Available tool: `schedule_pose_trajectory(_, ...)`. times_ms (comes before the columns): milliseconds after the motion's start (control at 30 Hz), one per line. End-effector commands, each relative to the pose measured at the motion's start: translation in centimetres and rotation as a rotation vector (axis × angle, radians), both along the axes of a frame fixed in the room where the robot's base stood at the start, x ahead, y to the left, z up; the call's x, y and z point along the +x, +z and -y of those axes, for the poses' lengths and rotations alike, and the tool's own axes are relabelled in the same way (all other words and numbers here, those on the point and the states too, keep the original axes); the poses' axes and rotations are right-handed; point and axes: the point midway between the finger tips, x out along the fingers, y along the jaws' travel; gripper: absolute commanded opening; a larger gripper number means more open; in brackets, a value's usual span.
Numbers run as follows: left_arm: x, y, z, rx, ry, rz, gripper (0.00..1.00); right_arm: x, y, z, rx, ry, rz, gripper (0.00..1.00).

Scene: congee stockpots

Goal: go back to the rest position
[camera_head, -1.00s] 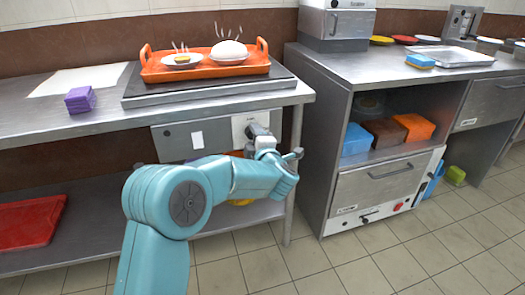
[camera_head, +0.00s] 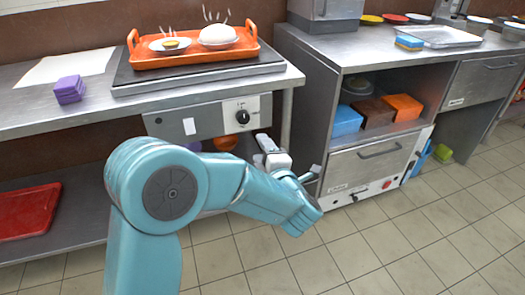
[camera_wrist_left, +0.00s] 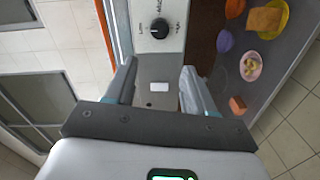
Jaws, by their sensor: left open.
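My left gripper (camera_head: 290,168) is at the end of the teal arm that comes in from the lower left in the head view. It is in front of the steel counter and apart from the control panel. In the left wrist view its two fingers (camera_wrist_left: 158,82) stand apart with nothing between them. Beyond them is the panel with a black knob (camera_wrist_left: 159,28) and a small white label (camera_wrist_left: 159,87). The knob also shows in the head view (camera_head: 243,117). My right gripper is in neither view.
An orange tray (camera_head: 193,61) with a steaming plate and a white domed item stands on the dark hob. A purple block (camera_head: 69,90) lies to its left. A second steel counter (camera_head: 345,62) stands at the right. Tiled floor (camera_head: 410,240) in front is clear.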

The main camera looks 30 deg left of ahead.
Motion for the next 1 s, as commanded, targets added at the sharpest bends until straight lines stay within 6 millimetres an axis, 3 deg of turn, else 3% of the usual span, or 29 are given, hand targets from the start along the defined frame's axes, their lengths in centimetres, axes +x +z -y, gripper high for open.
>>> schedule_pose_trajectory(267,0.0,0.0,-0.1,0.000,0.002,-0.001,0.54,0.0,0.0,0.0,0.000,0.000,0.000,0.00)
schedule_pose_trajectory(367,-0.1,-1.4,-1.5,0.003,0.031,-0.028,0.54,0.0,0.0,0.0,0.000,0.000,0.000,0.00)
schedule_pose_trajectory(467,-0.9,-6.2,-3.9,0.022,0.068,-0.137,0.54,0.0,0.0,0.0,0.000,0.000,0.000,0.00)
schedule_pose_trajectory(567,-1.8,-14.2,-4.4,0.047,-0.058,-0.342,0.54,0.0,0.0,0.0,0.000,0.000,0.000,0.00)
schedule_pose_trajectory(600,-2.2,-17.5,-3.7,0.048,-0.147,-0.440,0.54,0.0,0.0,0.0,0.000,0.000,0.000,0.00)
schedule_pose_trajectory(667,-3.3,-22.2,-2.2,0.042,-0.295,-0.587,0.54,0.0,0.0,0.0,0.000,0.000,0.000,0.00)
schedule_pose_trajectory(700,-4.4,-25.1,-0.9,0.035,-0.401,-0.684,0.54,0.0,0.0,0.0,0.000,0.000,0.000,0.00)
schedule_pose_trajectory(800,-8.2,-31.1,3.0,0.016,-0.677,-0.905,0.54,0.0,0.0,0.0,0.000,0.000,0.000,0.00)
schedule_pose_trajectory(900,-12.4,-34.8,6.9,0.009,-0.943,-1.070,0.54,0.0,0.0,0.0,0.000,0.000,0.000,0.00)
schedule_pose_trajectory(1000,-16.7,-36.8,10.3,0.016,-1.195,-1.191,0.54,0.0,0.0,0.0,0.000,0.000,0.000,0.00)
